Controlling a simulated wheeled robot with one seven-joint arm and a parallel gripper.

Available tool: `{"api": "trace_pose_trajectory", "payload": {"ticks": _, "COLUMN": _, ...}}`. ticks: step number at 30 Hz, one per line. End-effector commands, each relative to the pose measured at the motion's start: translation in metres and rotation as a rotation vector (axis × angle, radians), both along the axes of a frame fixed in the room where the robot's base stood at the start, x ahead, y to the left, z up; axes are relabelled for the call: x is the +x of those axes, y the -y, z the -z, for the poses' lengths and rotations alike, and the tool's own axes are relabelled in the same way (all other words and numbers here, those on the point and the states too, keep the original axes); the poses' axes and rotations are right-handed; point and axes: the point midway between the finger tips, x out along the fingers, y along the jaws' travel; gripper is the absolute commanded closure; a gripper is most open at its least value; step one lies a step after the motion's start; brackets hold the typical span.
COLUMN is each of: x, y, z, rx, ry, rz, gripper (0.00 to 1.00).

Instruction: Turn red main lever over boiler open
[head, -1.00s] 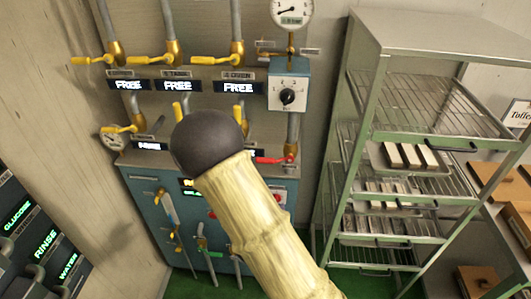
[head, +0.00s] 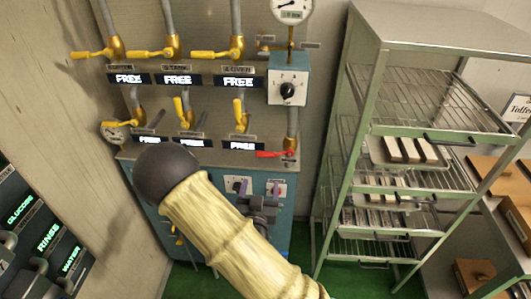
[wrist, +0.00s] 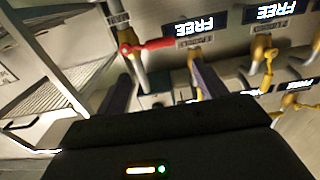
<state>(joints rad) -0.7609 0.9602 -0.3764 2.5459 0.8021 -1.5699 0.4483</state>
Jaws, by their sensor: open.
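The red lever (head: 275,154) sits at the lower right of the pipe panel in the head view. It lies about level, pointing left from a brass valve on the right-hand vertical pipe. In the wrist view, which is upside down, the red lever (wrist: 150,46) shows beyond the fingertips. My gripper (head: 262,203) is partly hidden behind my forearm, below the lever in the head view. In the wrist view its two dark fingers (wrist: 160,85) are apart with nothing between them. The lever appears clear of both fingers.
Several yellow levers (head: 182,112) sit in two rows on the panel, above "FREE" displays (head: 239,81). A dial box (head: 288,90) is above the red lever. A blue cabinet (head: 283,215) stands below. A metal rack (head: 365,110) with trays stands at right; black control boxes (head: 40,235) are lower left.

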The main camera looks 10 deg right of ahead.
Motion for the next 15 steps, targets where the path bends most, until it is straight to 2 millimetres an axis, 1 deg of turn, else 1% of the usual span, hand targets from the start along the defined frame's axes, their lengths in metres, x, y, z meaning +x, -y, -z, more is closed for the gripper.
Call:
{"api": "trace_pose_trajectory", "payload": {"ticks": 2, "x": 0.006, "y": 0.002, "z": 0.004, "rx": 0.003, "ry": 0.002, "rz": 0.001, "gripper": 0.29}}
{"api": "trace_pose_trajectory", "payload": {"ticks": 8, "x": 0.018, "y": 0.007, "z": 0.003, "rx": 0.001, "ry": 0.003, "rz": 0.002, "gripper": 0.29}}
{"api": "trace_pose_trajectory", "payload": {"ticks": 10, "x": 0.026, "y": 0.010, "z": -0.002, "rx": 0.000, "ry": 0.001, "rz": 0.002, "gripper": 0.29}}
{"api": "trace_pose_trajectory", "payload": {"ticks": 15, "x": 0.050, "y": 0.017, "z": -0.003, "rx": -0.002, "ry": -0.001, "rz": 0.000, "gripper": 0.29}}
